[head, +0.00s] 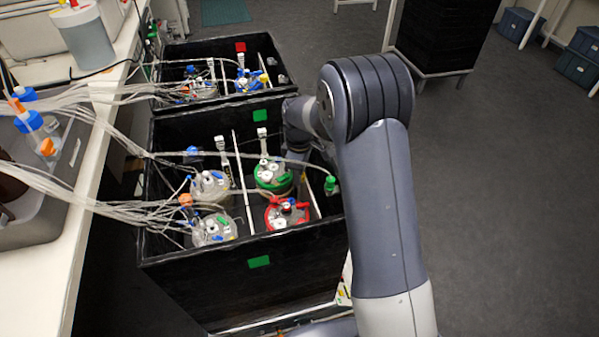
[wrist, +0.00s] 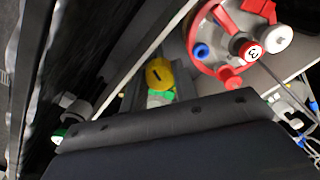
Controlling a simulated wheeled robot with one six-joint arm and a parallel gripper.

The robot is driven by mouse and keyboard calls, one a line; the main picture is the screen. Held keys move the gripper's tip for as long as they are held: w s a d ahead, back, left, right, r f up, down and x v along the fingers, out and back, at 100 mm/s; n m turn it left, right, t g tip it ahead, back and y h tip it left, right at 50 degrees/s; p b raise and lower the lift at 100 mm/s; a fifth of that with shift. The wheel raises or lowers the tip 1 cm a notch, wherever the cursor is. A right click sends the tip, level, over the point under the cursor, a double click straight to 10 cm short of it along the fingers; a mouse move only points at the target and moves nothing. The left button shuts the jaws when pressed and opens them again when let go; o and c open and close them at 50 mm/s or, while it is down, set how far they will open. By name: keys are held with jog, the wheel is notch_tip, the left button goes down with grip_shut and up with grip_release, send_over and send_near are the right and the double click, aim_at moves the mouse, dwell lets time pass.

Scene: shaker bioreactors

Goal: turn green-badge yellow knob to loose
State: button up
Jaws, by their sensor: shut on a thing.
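The yellow knob (wrist: 159,72) has a dark slot in its face and shows near the middle of the wrist view. A small green badge (wrist: 161,95) shows just below it. My gripper (wrist: 157,82) has its dark fingers on either side of the knob and is shut on it. The large black gripper body fills the lower part of the wrist view. In the head view my arm hides the knob and my fingers, and the wrist reaches down at the right side of the middle black box (head: 225,285).
A red-lidded vessel (wrist: 225,38) is close to my gripper in the wrist view. In the head view, the box also holds a green-lidded vessel (head: 272,176), clear-lidded vessels (head: 210,185) and many tubes (head: 100,200). A second black box (head: 180,52) stands behind. The floor (head: 490,200) at right is clear.

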jog(key=shift+n, duration=1.9)
jog(key=o, duration=1)
jog(key=shift+c, duration=0.2)
notch_tip(320, 180, up, 11)
jog(key=shift+f, duration=0.1)
notch_tip(320, 180, down, 11)
jog(key=shift+r, duration=0.1)
